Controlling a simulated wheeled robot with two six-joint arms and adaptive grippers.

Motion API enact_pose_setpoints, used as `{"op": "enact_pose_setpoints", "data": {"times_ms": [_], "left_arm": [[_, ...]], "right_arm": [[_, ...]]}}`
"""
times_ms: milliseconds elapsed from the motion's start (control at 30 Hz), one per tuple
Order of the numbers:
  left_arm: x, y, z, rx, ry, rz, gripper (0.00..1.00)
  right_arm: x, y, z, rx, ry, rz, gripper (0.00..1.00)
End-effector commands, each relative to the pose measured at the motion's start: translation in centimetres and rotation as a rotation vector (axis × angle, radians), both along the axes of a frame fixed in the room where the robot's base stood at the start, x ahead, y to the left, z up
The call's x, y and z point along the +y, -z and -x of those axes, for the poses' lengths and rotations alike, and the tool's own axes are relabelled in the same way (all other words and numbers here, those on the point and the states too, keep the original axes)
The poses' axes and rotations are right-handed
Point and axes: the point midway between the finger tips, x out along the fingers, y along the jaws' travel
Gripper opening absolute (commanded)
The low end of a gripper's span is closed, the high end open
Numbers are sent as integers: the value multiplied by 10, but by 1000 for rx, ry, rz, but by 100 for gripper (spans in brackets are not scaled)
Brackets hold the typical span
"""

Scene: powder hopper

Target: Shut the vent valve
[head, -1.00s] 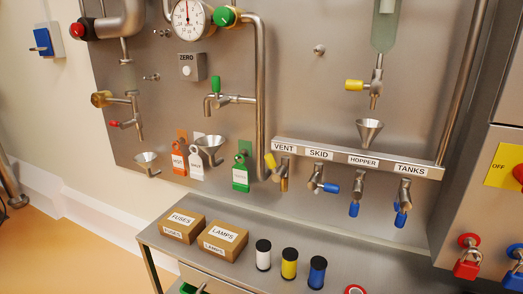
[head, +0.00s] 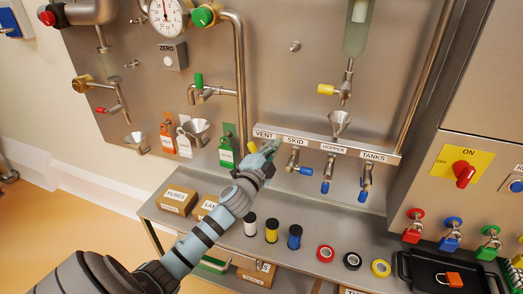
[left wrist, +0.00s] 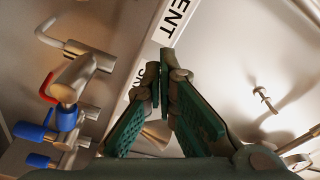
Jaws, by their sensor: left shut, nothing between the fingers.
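The vent valve sits under the VENT label (head: 264,134) at the left end of the label rail (head: 325,145). Only a bit of its yellow handle (head: 252,147) shows in the head view, just left of my left gripper (head: 270,150). The gripper hides most of the valve body. My left gripper is shut and empty, in front of the rail's left end. In the left wrist view its green-padded fingers (left wrist: 160,82) meet at the tips, close to the rail by the VENT label (left wrist: 178,18). I cannot tell whether it touches the handle. My right gripper is not in view.
The skid valve (head: 293,162) with a blue handle stands just right of the gripper. The hopper valve (head: 328,172) and tanks valve (head: 366,180) follow. A green tag (head: 226,150) hangs at left. The bench below holds spools (head: 271,231), tape rolls and boxes.

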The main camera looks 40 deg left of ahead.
Motion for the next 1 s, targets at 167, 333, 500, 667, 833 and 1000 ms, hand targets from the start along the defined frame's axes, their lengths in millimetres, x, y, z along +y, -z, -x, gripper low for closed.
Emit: {"op": "enact_pose_setpoints", "data": {"times_ms": [167,333,500,667,833,1000], "left_arm": [[21,16,11,3,-1,-5,0],[30,19,17,1,0,-2,0],[30,18,18,1,0,0,0],[30,18,18,1,0,1,0],[28,17,16,-10,5,32,0],[24,17,12,-31,17,92,0]], "right_arm": [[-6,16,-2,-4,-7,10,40],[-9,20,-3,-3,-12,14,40],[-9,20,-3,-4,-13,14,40],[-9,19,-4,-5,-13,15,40],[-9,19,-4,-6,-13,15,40],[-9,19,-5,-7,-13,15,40]]}}
